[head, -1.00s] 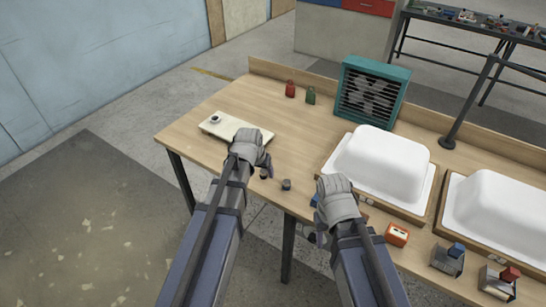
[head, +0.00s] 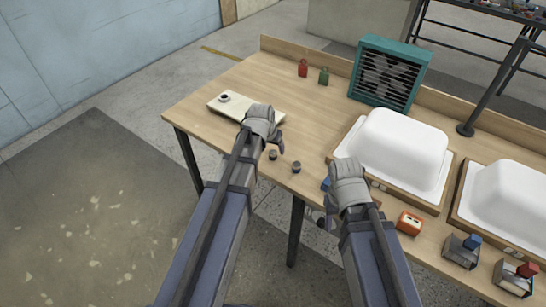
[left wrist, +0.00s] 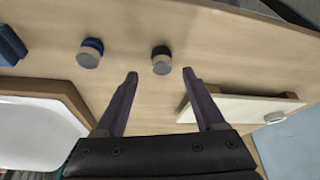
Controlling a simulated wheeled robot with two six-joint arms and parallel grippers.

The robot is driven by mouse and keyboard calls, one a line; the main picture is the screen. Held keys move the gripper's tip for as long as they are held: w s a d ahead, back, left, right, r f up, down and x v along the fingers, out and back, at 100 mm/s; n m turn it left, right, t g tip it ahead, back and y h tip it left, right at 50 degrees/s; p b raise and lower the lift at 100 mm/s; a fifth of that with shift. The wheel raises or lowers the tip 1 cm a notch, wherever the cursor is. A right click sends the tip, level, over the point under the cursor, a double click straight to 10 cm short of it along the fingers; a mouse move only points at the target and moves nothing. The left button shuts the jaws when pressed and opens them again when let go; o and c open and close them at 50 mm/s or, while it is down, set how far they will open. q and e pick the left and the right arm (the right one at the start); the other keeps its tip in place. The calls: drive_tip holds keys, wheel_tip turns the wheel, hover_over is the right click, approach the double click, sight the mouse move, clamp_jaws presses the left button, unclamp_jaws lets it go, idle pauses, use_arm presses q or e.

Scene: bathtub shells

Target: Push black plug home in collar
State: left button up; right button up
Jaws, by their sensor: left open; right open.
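The black plug (head: 272,155), a small dark cylinder with a grey face, stands near the table's front edge. In the left wrist view the black plug (left wrist: 161,60) lies just beyond the gap between the fingertips. A second plug, blue with a grey face (left wrist: 90,53), stands beside it and also shows in the head view (head: 297,167). A pale collar (head: 224,97) with a dark centre sits on the far left of a cream board (head: 262,112). My left gripper (head: 275,146) is open and empty beside the black plug. My right gripper (head: 329,211) is open at the table's front edge.
White tub shells (head: 404,150) on wooden frames fill the right side. A teal fan (head: 388,72), a red weight (head: 303,68) and a green weight (head: 323,76) stand at the back. An orange box (head: 409,222) is at the front right.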

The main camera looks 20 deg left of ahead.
sight(273, 151)
use_arm(q)
drive_tip(key=b+x, duration=0.3)
drive_tip(key=x, duration=0.1)
drive_tip(key=shift+w+a+f+b, duration=0.1)
drive_tip(key=shift+w+f+b, duration=0.1)
drive_tip(key=shift+f+b, duration=0.2)
drive_tip(key=shift+r, duration=0.15)
drive_tip(key=shift+c, duration=0.3)
clamp_jaws()
